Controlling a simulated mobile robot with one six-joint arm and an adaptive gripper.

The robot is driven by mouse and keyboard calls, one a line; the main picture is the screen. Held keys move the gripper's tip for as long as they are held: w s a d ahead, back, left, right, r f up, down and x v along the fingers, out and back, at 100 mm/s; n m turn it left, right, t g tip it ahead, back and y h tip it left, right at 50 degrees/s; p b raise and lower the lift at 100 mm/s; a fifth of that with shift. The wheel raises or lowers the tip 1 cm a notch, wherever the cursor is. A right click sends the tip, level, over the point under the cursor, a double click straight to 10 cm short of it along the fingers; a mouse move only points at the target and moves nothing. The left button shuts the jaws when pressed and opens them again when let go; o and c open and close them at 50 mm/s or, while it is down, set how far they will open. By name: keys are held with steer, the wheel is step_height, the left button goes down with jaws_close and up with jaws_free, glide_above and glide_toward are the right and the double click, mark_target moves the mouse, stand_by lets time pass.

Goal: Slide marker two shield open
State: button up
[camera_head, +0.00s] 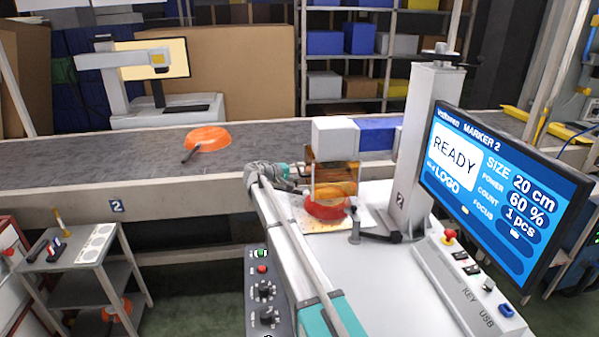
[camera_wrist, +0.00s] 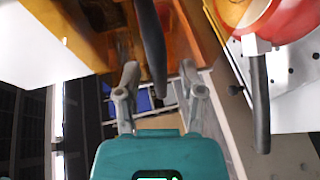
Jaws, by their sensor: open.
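Marker two is the white machine with a tall column (camera_head: 418,150) marked 2 and a white head (camera_head: 335,137). Its amber see-through shield (camera_head: 335,178) hangs below the head, in front of and above a red pan (camera_head: 325,208). In the wrist view the shield (camera_wrist: 185,30) fills the upper middle, and the red pan (camera_wrist: 275,20) with its black handle (camera_wrist: 260,105) is at upper right. My gripper (camera_head: 295,182) is at the shield's left side. Its open fingers (camera_wrist: 158,78) stand either side of a dark bar (camera_wrist: 152,45), apparently the shield's handle; contact cannot be told.
A screen (camera_head: 505,190) reading READY stands at right, above a control box (camera_head: 470,280). The conveyor (camera_head: 80,160) runs behind, carrying an orange pan (camera_head: 208,138). A small grey cart (camera_head: 75,262) is at left. A button panel (camera_head: 265,290) sits beside my arm.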

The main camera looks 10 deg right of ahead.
jaws_close()
steer(key=shift+r, duration=0.1)
step_height(320, 180, up, 9)
steer(key=p, duration=0.9)
stand_by(0.4)
jaws_free()
steer(key=shift+f, duration=0.25)
